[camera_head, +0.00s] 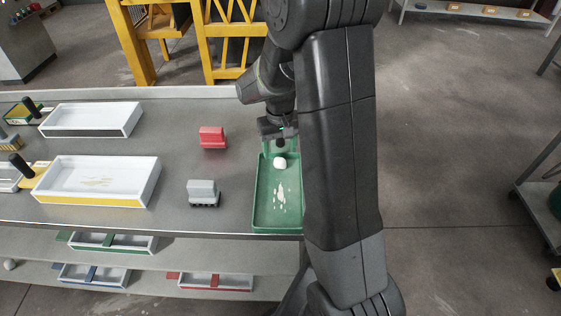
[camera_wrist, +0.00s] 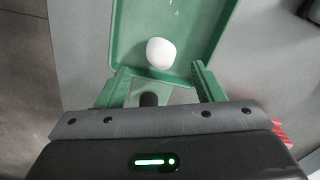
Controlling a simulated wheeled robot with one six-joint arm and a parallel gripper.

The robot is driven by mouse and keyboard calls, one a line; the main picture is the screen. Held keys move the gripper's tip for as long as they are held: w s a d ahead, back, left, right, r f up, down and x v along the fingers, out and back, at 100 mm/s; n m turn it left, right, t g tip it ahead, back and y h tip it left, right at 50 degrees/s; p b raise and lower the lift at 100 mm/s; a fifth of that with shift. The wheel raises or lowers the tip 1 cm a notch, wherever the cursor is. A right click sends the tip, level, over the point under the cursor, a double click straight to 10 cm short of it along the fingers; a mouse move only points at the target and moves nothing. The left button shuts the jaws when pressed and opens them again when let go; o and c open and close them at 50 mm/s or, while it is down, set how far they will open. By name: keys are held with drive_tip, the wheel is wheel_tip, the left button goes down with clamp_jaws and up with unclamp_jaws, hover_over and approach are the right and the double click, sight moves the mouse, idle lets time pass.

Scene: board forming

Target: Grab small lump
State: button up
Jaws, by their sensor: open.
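A small white lump (camera_head: 280,163) lies at the far end of the green tray (camera_head: 264,205). In the wrist view the lump (camera_wrist: 161,53) is round and smooth, and it rests on the floor of the tray (camera_wrist: 120,35). My gripper (camera_head: 281,146) is at the tray's far end, just beyond the lump. The lump is just ahead of the fingertips, roughly centred. I cannot tell how high the fingers are above the tray.
A red block tool (camera_head: 212,138) and a grey brush-like block (camera_head: 203,193) stand left of the tray. Two white boxes (camera_head: 133,121) (camera_head: 150,186) are further left on the table. My arm covers the tray's right side.

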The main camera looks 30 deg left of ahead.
sight(280, 159)
drive_tip(key=f, duration=0.4)
drive_tip(key=shift+s+d+f+p, duration=0.1)
drive_tip(key=shift+s+f+p, duration=0.1)
drive_tip(key=shift+p, duration=0.1)
drive_tip(key=c, duration=1.1)
